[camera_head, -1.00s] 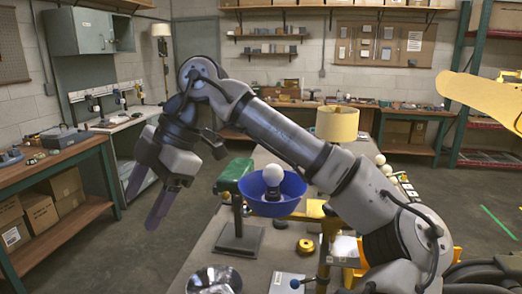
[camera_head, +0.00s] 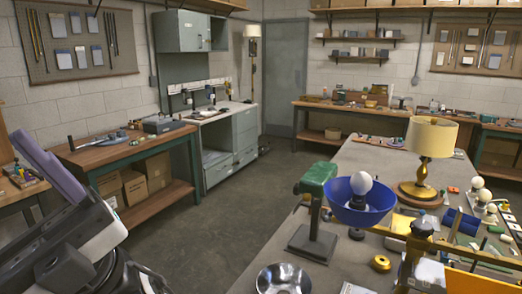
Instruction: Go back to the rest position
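My gripper (camera_head: 40,160) is at the far left edge, raised in front of the left side of the room. A purple finger points up and left, and the grey gripper body is below it. I make out only one finger clearly, so its opening is hidden; no held thing shows. On the large grey table (camera_head: 385,165) at right stands a lamp with a yellow shade (camera_head: 432,136) and a brass stem. A blue bowl-shaped shade (camera_head: 345,208) with a white bulb (camera_head: 361,182) in it is beside a green-headed stand (camera_head: 318,178). My gripper is well apart from them.
A silver bowl (camera_head: 284,279) and a yellow ring (camera_head: 380,263) lie near the table's front. Several white bulbs and small parts are at right. A wooden workbench (camera_head: 120,150) with boxes below stands at left. Open floor (camera_head: 215,210) lies between the bench and table.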

